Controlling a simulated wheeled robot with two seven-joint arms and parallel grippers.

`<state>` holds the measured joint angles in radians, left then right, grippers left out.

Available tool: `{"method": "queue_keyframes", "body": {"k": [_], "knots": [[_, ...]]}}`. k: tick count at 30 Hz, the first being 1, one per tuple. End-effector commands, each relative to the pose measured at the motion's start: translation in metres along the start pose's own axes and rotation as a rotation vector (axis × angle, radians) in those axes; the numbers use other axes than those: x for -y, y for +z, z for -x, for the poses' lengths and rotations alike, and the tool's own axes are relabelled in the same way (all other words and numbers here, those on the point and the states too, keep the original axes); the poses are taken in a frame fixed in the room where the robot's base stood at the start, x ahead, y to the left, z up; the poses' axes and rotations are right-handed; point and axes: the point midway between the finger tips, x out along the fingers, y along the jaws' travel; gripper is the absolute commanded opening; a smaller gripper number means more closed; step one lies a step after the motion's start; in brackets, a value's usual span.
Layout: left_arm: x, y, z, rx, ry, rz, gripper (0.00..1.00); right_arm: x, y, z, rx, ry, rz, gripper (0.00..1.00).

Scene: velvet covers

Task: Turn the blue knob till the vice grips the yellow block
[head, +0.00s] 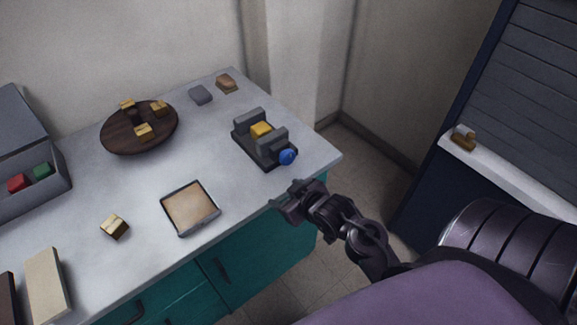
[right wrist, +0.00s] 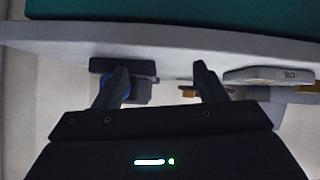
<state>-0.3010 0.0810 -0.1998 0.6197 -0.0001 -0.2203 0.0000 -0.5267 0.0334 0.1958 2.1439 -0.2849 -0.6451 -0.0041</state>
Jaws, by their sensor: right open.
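The grey vice (head: 251,147) stands near the right end of the counter in the head view. The yellow block (head: 262,129) sits between its two upright jaws. The blue knob (head: 288,157) is on the vice's front end, facing the counter's front edge. My right gripper (head: 284,199) is open and empty, just off the counter's front edge, close to the knob and apart from it. In the right wrist view the fingers (right wrist: 162,78) are spread, and the knob (right wrist: 108,86) shows partly behind one finger. My left gripper is not in view.
A tan-topped square tray (head: 190,208) and a gold cube (head: 115,227) lie left of the gripper. A round dark wooden board (head: 117,148) holds several gold pieces. A grey open box (head: 50,195) is at far left. The counter (head: 130,190) between them is clear.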

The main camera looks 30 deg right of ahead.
Motion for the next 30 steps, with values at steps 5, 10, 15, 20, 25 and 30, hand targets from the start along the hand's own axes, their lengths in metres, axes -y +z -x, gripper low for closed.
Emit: {"method": "queue_keyframes", "body": {"k": [5,10,15,20,25,30], "knots": [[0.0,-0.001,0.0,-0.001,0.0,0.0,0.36,-0.014,0.002,-0.01,-0.116,0.003,-0.01,0.65],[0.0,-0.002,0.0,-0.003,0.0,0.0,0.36,-0.031,0.001,-0.013,-0.259,0.007,-0.027,0.65],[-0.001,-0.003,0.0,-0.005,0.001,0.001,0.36,-0.052,0.004,-0.008,-0.442,0.016,-0.063,0.65],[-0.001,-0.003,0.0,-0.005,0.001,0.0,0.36,-0.066,0.007,0.003,-0.579,0.025,-0.098,0.65],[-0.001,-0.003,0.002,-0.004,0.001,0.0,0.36,-0.07,0.002,0.002,-0.623,0.027,-0.107,0.65],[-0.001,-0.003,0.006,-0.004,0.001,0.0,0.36,-0.072,-0.014,-0.018,-0.623,0.027,-0.107,0.65]]}}
